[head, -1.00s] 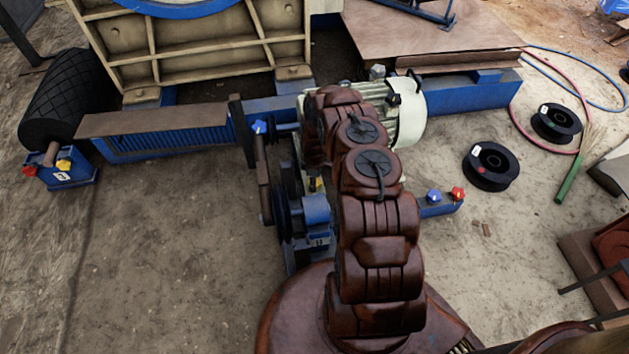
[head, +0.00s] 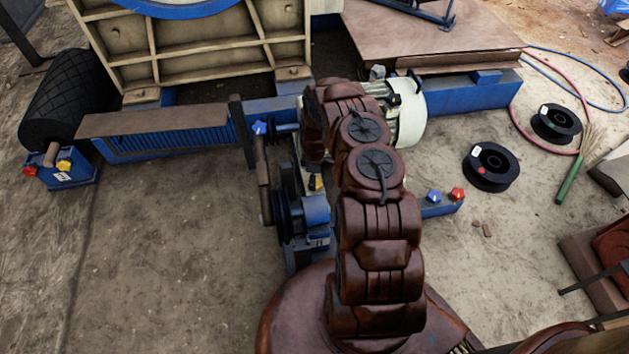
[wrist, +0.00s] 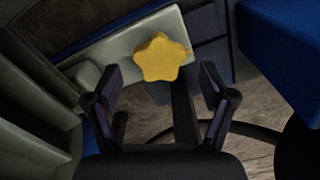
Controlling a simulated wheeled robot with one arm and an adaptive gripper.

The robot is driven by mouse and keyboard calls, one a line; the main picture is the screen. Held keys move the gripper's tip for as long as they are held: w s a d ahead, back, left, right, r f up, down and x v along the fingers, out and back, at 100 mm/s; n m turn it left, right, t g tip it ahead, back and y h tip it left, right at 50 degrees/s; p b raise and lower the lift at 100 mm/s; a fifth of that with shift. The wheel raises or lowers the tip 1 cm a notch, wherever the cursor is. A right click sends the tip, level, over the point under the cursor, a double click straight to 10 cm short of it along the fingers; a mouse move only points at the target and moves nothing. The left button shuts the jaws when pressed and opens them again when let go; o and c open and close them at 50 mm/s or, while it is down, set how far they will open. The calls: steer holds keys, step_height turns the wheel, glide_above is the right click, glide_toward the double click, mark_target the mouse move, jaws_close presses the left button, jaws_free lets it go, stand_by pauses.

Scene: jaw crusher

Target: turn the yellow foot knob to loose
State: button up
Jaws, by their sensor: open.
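The yellow foot knob (wrist: 162,57) is star-shaped and sits at the motor's pale foot (wrist: 105,68) in the wrist view. My gripper (wrist: 162,100) is open, its two dark fingers apart, with the knob ahead of and between them in the picture. I see no contact. In the head view a small part of a yellow knob (head: 316,182) shows just left of my arm. The pale motor (head: 411,112) is partly behind my arm, which hides my gripper there.
Blue frame beams (head: 440,207) with a blue knob (head: 434,195) and a red knob (head: 457,194) lie right of my arm. A black pulley (head: 281,208) stands to the left. Two black spools (head: 491,166) lie on the ground at right. The left foreground is clear.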

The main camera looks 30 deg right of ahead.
step_height(320, 180, up, 9)
steer(key=shift+r, duration=0.2)
stand_by(0.4)
stand_by(0.5)
